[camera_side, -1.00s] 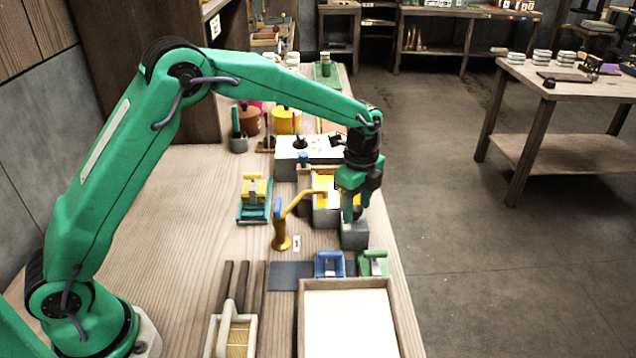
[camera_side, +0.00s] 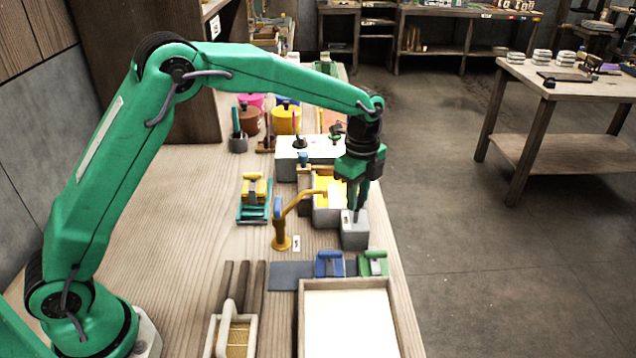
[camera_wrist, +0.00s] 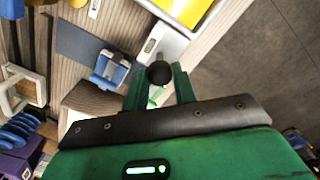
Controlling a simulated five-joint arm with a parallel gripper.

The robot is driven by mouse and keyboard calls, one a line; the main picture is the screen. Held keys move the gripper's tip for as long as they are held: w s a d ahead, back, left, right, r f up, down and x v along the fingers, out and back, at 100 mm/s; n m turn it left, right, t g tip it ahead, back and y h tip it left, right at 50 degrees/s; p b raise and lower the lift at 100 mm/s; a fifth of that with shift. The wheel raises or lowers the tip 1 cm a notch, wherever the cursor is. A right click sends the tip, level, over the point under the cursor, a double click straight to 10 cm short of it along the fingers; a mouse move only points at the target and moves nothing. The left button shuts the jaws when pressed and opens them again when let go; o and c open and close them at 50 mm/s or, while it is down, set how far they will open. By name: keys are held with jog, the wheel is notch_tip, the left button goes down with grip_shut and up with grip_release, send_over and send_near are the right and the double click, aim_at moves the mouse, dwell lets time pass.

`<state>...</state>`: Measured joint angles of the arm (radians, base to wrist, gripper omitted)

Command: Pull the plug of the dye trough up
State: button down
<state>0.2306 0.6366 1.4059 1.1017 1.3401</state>
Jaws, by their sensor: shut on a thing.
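The dye trough (camera_side: 318,212) is a grey box with yellow dye inside, in the middle of the bench in the side view. Its yellow dye also shows at the top of the wrist view. A lower grey block (camera_side: 354,236) adjoins its near right side. My gripper (camera_side: 356,212) points down over this block, its fingers close together. In the wrist view, the plug's dark round knob (camera_wrist: 159,73) sits between the two green fingers, and my gripper (camera_wrist: 160,82) is shut on it.
A yellow tap (camera_side: 281,235) with a blue handle stands left of the trough, its spout reaching over it. A blue clamp (camera_side: 329,264) and a green clamp (camera_side: 373,263) lie in front, before a wooden tray (camera_side: 301,325). A white-topped box (camera_side: 290,165) stands behind.

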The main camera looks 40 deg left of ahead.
jog(key=c, duration=1.3)
grip_release()
jog(key=shift+r, duration=0.4)
jog(key=shift+o, duration=0.8)
jog(key=shift+f, duration=0.1)
notch_tip(320, 180, up, 8)
jog(key=shift+f, duration=0.25)
jog(key=shift+r, duration=0.15)
jog(key=shift+s+r, duration=0.1)
